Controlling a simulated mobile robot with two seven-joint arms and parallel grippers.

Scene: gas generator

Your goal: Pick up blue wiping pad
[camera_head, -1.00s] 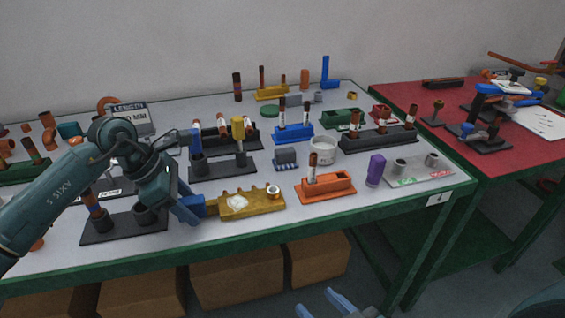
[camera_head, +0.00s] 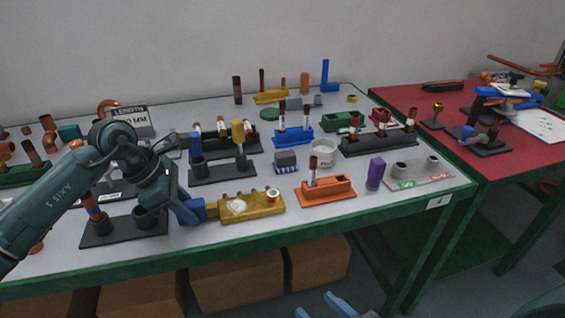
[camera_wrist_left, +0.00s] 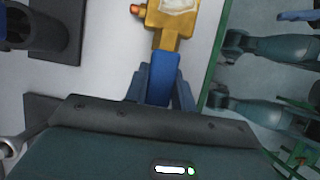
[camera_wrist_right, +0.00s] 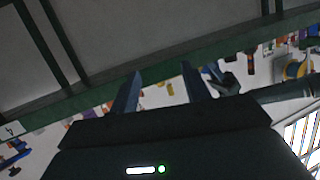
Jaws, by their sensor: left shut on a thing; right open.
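The blue wiping pad (camera_wrist_left: 163,75) shows in the left wrist view between the fingers of my left gripper (camera_wrist_left: 161,88), which is shut on it. Its far end touches or lies very close to the yellow holder (camera_wrist_left: 167,38); I cannot tell whether it is lifted. In the head view the pad (camera_head: 211,208) is a small blue patch at the holder's left end, mostly hidden by my left gripper (camera_head: 192,211). My right gripper (camera_head: 323,306) is open and empty, low in front of the table. Its spread fingers (camera_wrist_right: 161,82) also show in the right wrist view.
The yellow holder (camera_head: 262,208) carries a whitish lump and a ring. A black stand (camera_head: 124,231) is left of my left gripper, and another (camera_head: 222,174) is behind it. An orange block (camera_head: 326,192) stands to the right. The table's green front edge (camera_head: 250,236) is close.

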